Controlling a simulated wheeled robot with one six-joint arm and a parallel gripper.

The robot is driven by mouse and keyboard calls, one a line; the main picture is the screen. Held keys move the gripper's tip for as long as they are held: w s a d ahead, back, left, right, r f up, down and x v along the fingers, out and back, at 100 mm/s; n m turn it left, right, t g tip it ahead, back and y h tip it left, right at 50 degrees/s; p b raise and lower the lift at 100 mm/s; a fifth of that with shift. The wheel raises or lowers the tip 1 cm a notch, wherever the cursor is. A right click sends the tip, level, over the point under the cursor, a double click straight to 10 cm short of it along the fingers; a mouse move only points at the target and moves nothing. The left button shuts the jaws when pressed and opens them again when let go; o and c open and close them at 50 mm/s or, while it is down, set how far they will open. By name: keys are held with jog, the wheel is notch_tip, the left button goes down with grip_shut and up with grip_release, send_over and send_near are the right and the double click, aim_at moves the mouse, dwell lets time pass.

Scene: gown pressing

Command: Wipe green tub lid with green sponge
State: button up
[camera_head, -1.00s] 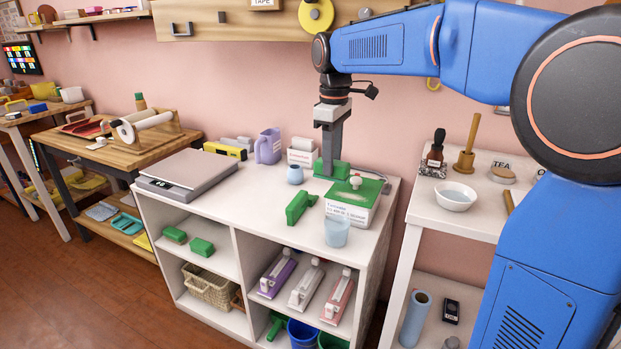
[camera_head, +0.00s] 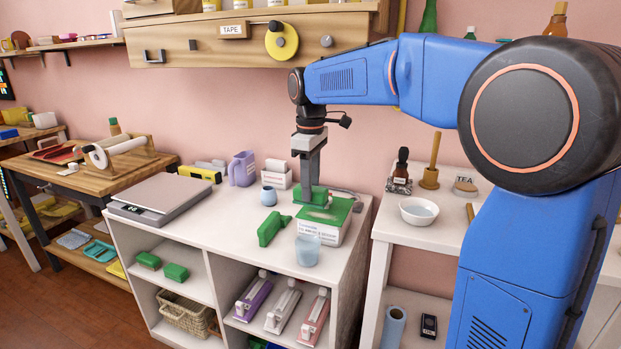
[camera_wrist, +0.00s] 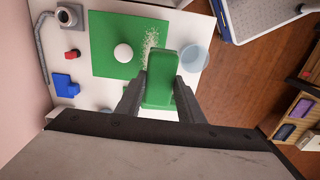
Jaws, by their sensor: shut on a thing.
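The green tub lid (camera_head: 335,212) lies flat on a white labelled tub (camera_head: 322,234) on the white counter. In the wrist view the lid (camera_wrist: 107,62) has a round white knob (camera_wrist: 123,53) and a patch of pale specks (camera_wrist: 150,38) beside it. My gripper (camera_head: 312,188) points down over the lid's rear left part. It is shut on the green sponge (camera_wrist: 161,80), which also shows in the head view (camera_head: 306,196). The sponge overlaps one edge of the lid in the wrist view. I cannot tell whether it touches the lid.
A translucent blue cup (camera_head: 307,252) stands close in front of the tub. A green object (camera_head: 270,229) and a small blue jar (camera_head: 268,196) stand to its left. A grey scale (camera_head: 160,197) occupies the counter's left end. A white bowl (camera_head: 419,211) is on the right table.

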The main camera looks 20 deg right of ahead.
aim_at(326, 203)
notch_tip(326, 203, down, 4)
jog(key=shift+s+d, duration=0.55)
jog(key=shift+d, duration=0.2)
jog(key=shift+s+d, duration=0.7)
jog(key=shift+d, duration=0.25)
jog(key=shift+w+a, duration=0.6)
jog(key=shift+a, duration=0.25)
jog(key=shift+f, duration=0.55)
jog(key=shift+w+a, duration=0.1)
jog(key=shift+a, duration=0.05)
